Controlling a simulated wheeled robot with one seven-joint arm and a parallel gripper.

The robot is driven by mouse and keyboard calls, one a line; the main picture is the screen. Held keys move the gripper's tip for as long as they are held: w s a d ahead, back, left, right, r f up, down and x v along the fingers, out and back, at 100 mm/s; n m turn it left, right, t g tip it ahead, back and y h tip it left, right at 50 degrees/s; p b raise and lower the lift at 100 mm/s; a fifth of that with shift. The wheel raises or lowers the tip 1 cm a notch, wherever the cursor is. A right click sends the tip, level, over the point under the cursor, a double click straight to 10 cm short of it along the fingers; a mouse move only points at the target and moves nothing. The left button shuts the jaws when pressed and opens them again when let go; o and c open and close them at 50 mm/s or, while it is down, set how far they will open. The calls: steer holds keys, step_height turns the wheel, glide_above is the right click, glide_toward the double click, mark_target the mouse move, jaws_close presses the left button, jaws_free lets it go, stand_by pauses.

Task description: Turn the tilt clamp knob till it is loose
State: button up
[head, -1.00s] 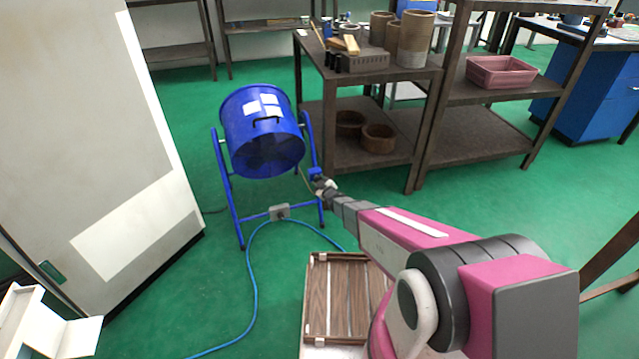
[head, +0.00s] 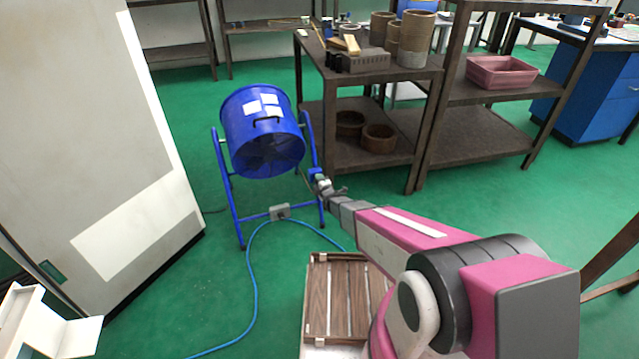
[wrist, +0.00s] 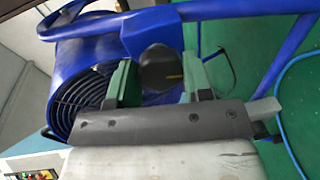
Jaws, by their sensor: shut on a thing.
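The blue drum fan (head: 262,130) hangs in a blue tube stand (head: 228,190), its drum tilted with the grille partly showing. The black tilt clamp knob (wrist: 160,68) shows in the wrist view, at the side of the drum by the stand. My gripper (wrist: 161,80) has its two green-padded fingers on either side of the knob and is shut on it. In the head view my gripper (head: 318,178) is at the right upright of the stand, and the knob cannot be made out there. Whether the clamp is loose cannot be told.
A dark shelf rack (head: 415,75) with pots stands behind and right of the fan. A large pale cabinet (head: 95,130) stands at the left. A blue cable (head: 253,290) crosses the green floor, and a slatted wooden crate (head: 335,300) is near the front.

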steer(key=n, duration=0.3)
steer(key=n+h, duration=0.1)
steer(key=n, duration=0.1)
steer(key=shift+s+f+n+t, duration=0.1)
steer(key=shift+f+n+t, duration=0.05)
steer(key=shift+n+t, duration=0.2)
stand_by(0.3)
steer(key=o, duration=0.9)
steer(key=shift+s, duration=0.1)
steer(key=v, duration=1)
steer(key=shift+s, duration=0.25)
steer(key=shift+d, duration=0.1)
